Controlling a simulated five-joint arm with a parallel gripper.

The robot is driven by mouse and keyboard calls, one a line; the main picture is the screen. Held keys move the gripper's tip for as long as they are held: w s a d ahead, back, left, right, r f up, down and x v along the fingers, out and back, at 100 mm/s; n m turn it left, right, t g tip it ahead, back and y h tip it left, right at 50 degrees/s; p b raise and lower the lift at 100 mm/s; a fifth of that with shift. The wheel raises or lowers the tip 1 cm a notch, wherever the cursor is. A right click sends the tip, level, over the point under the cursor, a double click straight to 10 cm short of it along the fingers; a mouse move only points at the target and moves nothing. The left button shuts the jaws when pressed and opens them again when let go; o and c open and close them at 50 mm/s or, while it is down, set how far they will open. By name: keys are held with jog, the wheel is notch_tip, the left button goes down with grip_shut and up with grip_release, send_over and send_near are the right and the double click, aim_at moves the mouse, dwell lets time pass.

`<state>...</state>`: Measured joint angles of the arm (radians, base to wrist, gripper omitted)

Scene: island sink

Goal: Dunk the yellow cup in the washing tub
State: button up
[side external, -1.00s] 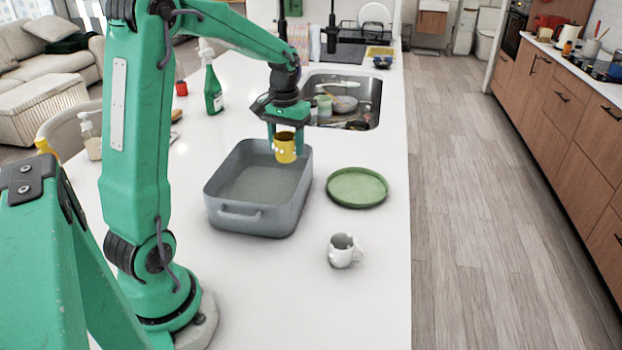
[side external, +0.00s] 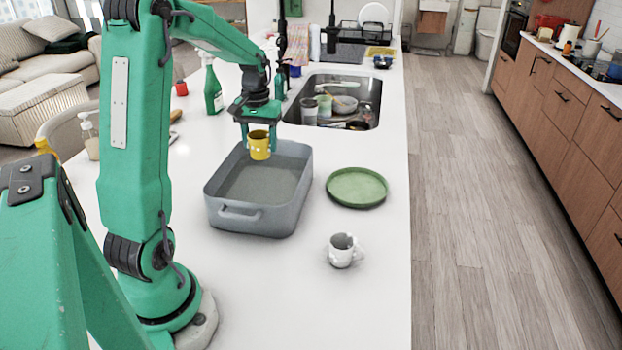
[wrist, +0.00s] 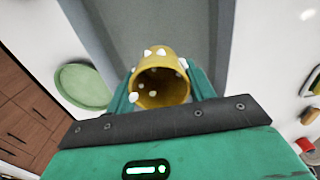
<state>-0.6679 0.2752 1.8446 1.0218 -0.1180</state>
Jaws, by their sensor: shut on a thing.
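The yellow cup (side external: 259,146) has pale raised dots and hangs upright in my gripper (side external: 259,127), which is shut on it. In the wrist view the cup (wrist: 160,82) sits between the two green fingers of my gripper (wrist: 160,85), with its open mouth toward the camera. The grey washing tub (side external: 252,215) stands on the white counter, with a handle at its near end. The cup is above the far part of the tub, around rim height or higher; the exact gap is unclear. The tub wall also shows in the wrist view (wrist: 95,30).
A green plate (side external: 357,188) lies right of the tub, and a white mug (side external: 343,251) stands nearer. A green bottle (side external: 212,90) stands behind left. The sink (side external: 338,98) with dishes lies beyond. The counter's near right part is clear.

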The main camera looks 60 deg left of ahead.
jog(key=shift+f, duration=6.3)
jog(key=shift+r, duration=6.65)
jog(key=shift+w+d, duration=0.1)
jog(key=shift+w, duration=0.05)
